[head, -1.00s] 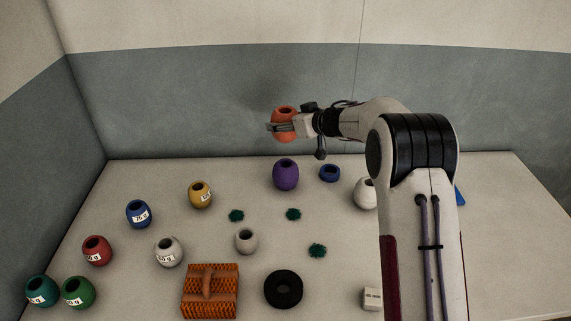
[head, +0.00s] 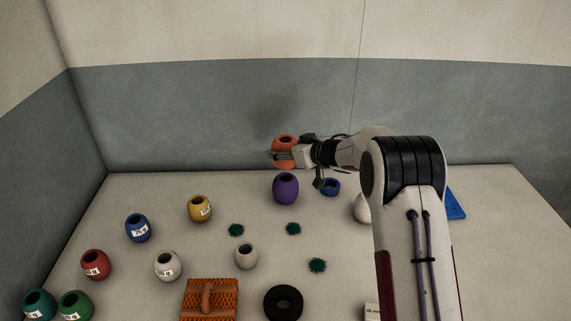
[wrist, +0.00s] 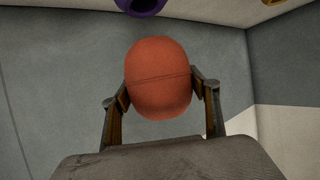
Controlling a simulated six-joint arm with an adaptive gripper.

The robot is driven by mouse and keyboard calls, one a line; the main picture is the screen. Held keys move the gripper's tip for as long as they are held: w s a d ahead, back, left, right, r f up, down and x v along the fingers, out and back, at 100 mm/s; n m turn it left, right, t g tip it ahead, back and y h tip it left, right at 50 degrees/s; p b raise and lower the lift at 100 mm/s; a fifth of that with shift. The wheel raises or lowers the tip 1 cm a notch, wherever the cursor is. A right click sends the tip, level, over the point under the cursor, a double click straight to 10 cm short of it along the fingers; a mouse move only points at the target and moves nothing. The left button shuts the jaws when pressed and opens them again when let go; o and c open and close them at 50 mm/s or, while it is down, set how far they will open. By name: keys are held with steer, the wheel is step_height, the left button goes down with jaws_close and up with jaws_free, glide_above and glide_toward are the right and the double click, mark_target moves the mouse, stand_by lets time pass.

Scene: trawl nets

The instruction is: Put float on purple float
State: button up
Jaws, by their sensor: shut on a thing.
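An orange-red float (head: 284,143) with a dark hole in its top is held in my gripper (head: 284,155). In the wrist view the orange-red float (wrist: 158,78) sits between the two fingers of my gripper (wrist: 160,85), which touch its sides. The purple float (head: 286,189) stands upright on the table, directly below the held float in the head view. Only a small gap shows between them there. Part of the purple float (wrist: 142,6) also shows at the top edge of the wrist view.
A yellow float (head: 200,208) and a white float (head: 246,256) stand nearer. Several labelled floats stand at left.

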steer(key=shift+f, duration=0.6)
steer(key=shift+f, duration=1.9)
steer(key=shift+f, duration=0.1)
steer(key=o, duration=1.2)
steer(key=shift+v, duration=6.05)
